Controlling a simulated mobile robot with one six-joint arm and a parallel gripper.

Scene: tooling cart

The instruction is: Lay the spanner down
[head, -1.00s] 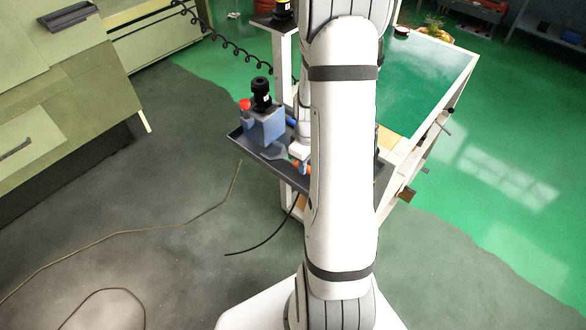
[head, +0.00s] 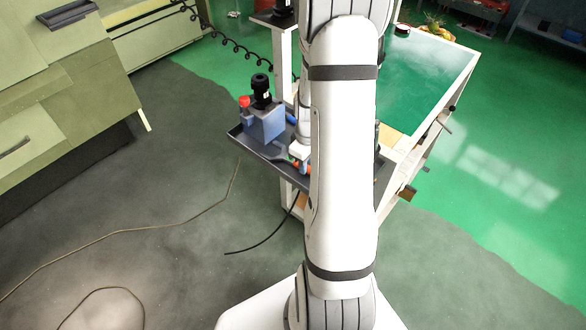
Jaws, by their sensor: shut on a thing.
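The grey spanner (head: 270,148) shows as a small dark shape just in front of the blue-grey block on the tray (head: 245,148). Its right end runs to my gripper (head: 296,160). My gripper is low over the tray, behind my white arm, and is shut on the spanner. The fingertips are small and partly hidden. I cannot tell whether the spanner touches the tray floor.
The blue-grey block (head: 264,124) with a black knob (head: 261,88) and a red knob (head: 244,102) stands close left of my gripper. The cart's green top (head: 430,75) is behind. Loose cables (head: 150,229) lie on the floor.

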